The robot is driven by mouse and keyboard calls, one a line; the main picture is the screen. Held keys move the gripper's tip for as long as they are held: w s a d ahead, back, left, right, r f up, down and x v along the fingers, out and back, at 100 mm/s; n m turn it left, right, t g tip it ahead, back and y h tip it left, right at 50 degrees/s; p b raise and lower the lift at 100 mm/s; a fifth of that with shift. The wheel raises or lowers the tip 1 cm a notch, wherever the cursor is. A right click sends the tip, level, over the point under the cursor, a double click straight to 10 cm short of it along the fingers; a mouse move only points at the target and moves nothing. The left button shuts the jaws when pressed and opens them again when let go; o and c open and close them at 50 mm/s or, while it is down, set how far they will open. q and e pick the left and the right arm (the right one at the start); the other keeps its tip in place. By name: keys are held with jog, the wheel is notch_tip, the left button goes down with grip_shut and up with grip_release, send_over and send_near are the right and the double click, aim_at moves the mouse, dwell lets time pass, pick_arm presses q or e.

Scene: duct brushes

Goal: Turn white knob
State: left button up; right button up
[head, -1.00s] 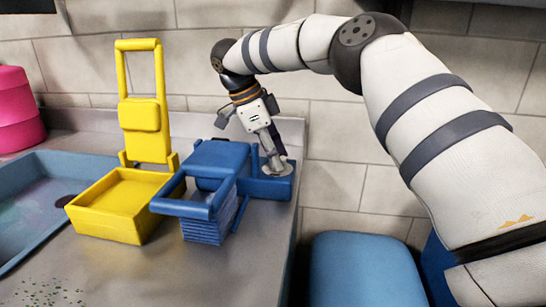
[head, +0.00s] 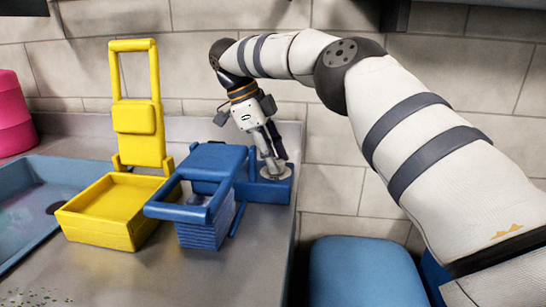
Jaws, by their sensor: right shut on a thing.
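A pale, round knob (head: 276,172) sits on top of a low blue box (head: 264,190) at the back right corner of the counter. My right gripper (head: 274,165) points down at it from above, with its fingertips at the knob. It is shut on the knob, which is partly hidden by the fingers. My left gripper is not in view.
A blue wringer-like unit (head: 208,215) stands just left of the box, close to my gripper. A yellow one (head: 112,208) stands further left, beside a blue basin (head: 35,190). A blue bin (head: 365,275) is right of the counter edge.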

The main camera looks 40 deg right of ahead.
jog(key=o, duration=1.1)
